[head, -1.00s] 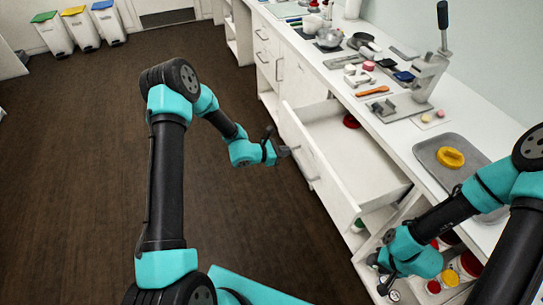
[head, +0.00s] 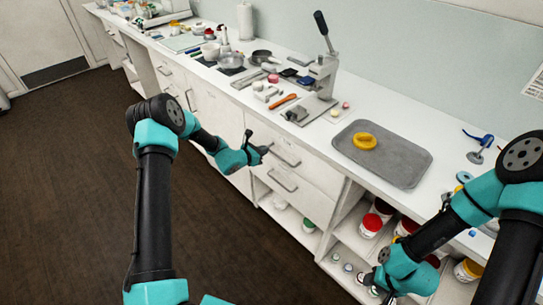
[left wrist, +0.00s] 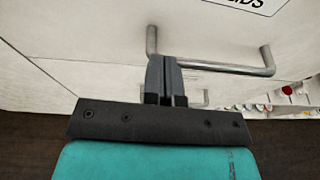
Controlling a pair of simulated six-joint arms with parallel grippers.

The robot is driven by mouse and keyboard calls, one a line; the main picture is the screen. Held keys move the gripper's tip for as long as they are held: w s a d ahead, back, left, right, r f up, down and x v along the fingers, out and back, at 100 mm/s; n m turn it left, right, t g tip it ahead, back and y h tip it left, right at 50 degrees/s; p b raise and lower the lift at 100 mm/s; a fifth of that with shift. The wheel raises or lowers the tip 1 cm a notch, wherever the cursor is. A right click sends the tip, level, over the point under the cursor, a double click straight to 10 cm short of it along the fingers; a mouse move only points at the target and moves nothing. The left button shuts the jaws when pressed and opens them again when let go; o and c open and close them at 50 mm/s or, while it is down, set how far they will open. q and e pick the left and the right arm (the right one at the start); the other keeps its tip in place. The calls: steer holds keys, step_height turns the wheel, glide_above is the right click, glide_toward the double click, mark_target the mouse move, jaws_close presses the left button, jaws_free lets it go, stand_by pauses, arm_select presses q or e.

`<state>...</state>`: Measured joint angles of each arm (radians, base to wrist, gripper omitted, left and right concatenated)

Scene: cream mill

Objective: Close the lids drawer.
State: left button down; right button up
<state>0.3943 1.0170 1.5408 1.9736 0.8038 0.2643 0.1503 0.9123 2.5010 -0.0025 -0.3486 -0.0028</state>
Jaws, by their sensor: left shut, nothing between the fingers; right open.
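The lids drawer (head: 318,170) is a white drawer front with a bar handle, under the counter in the head view. It looks flush with the cabinet, and its inside does not show. In the left wrist view its front (left wrist: 215,45) carries a label ending in "DS" above the metal handle (left wrist: 225,68). My left gripper (head: 264,150) is shut and empty, close to this front. Its fingertips (left wrist: 165,62) overlap the handle's left end in the left wrist view; I cannot tell whether they touch. My right gripper (head: 376,282) is open at the lower right, by the shelves.
A grey tray (head: 400,170) with a yellow ring (head: 364,141) lies on the counter above. A hand press (head: 324,75) stands behind. Open shelves with red-lidded tubs (head: 371,224) are at the right. The dark floor (head: 80,190) at left is clear.

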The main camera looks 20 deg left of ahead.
arm_select(q)
steer(key=shift+w+r, duration=0.1)
steer(key=shift+w, duration=0.15)
stand_by(0.4)
steer(key=v, duration=1.4)
steer(key=shift+s, duration=0.3)
steer(key=shift+f, duration=0.25)
